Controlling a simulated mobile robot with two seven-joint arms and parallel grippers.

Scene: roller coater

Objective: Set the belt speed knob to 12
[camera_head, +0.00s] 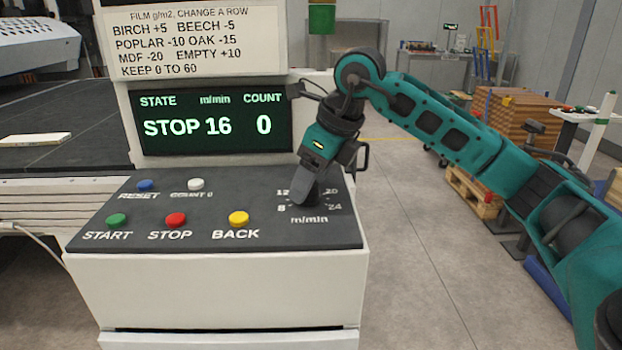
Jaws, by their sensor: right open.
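The control panel (270,232) has a dial marked m/min at its right end, with 8, 12, 20 and 24 readable around it. My right gripper (306,197) points down over the belt speed knob at this dial. The knob is mostly hidden by the gripper, and its pointer cannot be made out. The jaws are open, and I cannot tell whether they touch the knob. The display (212,118) reads STOP, 16 m/min and count 0. My left gripper is not in view.
The panel also carries green START (116,220), red STOP (176,219), yellow BACK (238,218), blue RESET (146,186) and white COUNT 0 (196,184) buttons. A paper sign (195,38) is above the display. Wood stacks (515,118) stand behind my right arm.

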